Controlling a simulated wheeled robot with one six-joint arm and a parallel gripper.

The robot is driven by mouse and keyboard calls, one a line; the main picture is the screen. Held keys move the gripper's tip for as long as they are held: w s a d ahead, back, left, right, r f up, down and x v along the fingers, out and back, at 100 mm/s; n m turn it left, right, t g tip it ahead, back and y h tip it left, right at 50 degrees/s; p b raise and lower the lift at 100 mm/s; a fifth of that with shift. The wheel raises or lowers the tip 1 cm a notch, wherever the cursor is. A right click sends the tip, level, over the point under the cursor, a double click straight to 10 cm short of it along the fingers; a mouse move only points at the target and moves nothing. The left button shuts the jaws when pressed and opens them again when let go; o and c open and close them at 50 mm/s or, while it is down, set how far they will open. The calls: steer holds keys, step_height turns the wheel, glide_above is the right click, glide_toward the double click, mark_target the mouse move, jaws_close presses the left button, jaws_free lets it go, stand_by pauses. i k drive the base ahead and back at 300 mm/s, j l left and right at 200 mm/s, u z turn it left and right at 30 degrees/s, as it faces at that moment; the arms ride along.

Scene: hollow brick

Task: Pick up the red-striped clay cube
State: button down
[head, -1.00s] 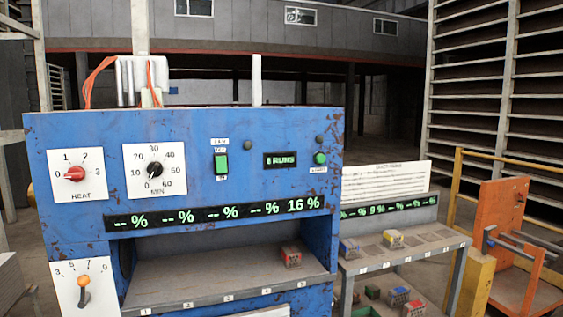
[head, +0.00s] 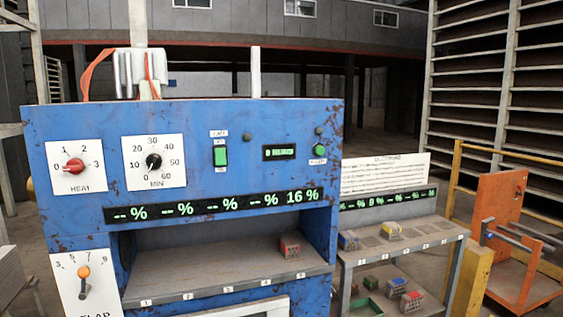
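A small clay cube with red marking (head: 290,247) sits in the open bay of the blue machine, at the right end of its shelf (head: 200,270), near the spot under the 16 % readout. Another red-marked cube (head: 411,301) lies on the lower level of the rack at the right, beside a blue-marked one (head: 396,287). The stripes are too small to make out clearly. My gripper is not in view.
The blue machine (head: 90,200) has a red heat knob, a dial, a green switch and a flap lever. The side rack (head: 420,235) holds a blue-marked cube (head: 348,240) and a yellow-marked cube (head: 391,230) on top. An orange cart (head: 502,215) stands at far right.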

mark_target(290, 247)
steer(key=i+j+u, duration=0.3)
steer(key=i, duration=0.45)
steer(key=i+l+u, duration=0.1)
steer(key=i+u, duration=0.2)
steer(key=i, duration=0.5)
